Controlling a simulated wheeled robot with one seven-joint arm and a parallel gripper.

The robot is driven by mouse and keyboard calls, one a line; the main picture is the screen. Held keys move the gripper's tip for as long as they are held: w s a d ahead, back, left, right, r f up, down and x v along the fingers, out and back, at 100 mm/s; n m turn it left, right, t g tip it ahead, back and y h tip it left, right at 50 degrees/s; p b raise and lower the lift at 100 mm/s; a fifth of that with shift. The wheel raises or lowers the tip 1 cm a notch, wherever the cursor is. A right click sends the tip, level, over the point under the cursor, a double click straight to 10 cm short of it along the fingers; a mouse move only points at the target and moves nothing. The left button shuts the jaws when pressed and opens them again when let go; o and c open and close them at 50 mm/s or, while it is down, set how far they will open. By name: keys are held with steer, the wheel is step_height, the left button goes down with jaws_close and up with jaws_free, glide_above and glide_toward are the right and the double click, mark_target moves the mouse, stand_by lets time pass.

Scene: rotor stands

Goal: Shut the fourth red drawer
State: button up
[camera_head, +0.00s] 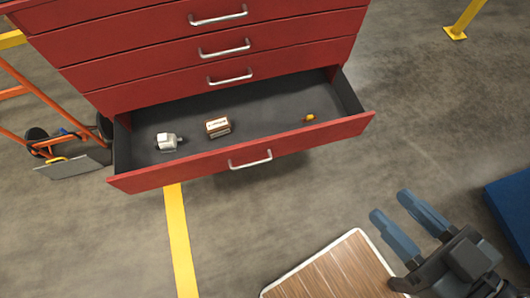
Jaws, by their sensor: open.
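A red cabinet (185,45) stands at the top of the head view with its drawers stacked one above another. The lowest drawer in view (190,172) is pulled well out, and its dark inside shows. It has a silver bar handle (250,161) on its red front. The three red drawers above it are shut. My gripper (402,222) is at the lower right, its two blue-grey fingers apart with nothing between them. It is to the right of and nearer than the open drawer, not touching it.
The open drawer holds a small silver part (168,142), a brown box (217,127) and a small orange item (309,118). A wood-topped surface (335,275) is at the bottom. An orange hand truck (45,135) stands left; a blue object (512,212) lies right. Floor before the drawer is clear.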

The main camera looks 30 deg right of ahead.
steer(key=c, duration=0.4)
steer(key=w+d+f+m+g+h+b, duration=0.1)
steer(key=d+f+m, duration=0.1)
steer(key=f, duration=0.4)
steer(key=w+d+f+m+h+b, duration=0.1)
steer(key=w+d+f+m+b, duration=0.1)
steer(key=f, duration=0.3)
steer(key=w+d+f+m+g+h+b, duration=0.1)
steer(key=d+f+m+b, duration=0.1)
steer(key=f, duration=0.4)
steer(key=shift+w+d+f+m+g, duration=0.15)
steer(key=shift+d+f+m, duration=0.1)
steer(key=shift+d, duration=0.15)
steer(key=shift+w+d+f+m+g, duration=0.1)
steer(key=shift+d+m+g, duration=0.05)
steer(key=shift+d+m, duration=0.15)
jaws_close()
steer(key=m+b, duration=1)
steer(key=m, duration=0.4)
glide_toward(360, 119)
steer(key=shift+g, duration=0.3)
steer(key=x, duration=0.5)
steer(key=shift+f+b, duration=0.25)
steer(key=shift+b, duration=0.05)
steer(key=shift+w+d, duration=0.15)
steer(key=shift+w, duration=0.5)
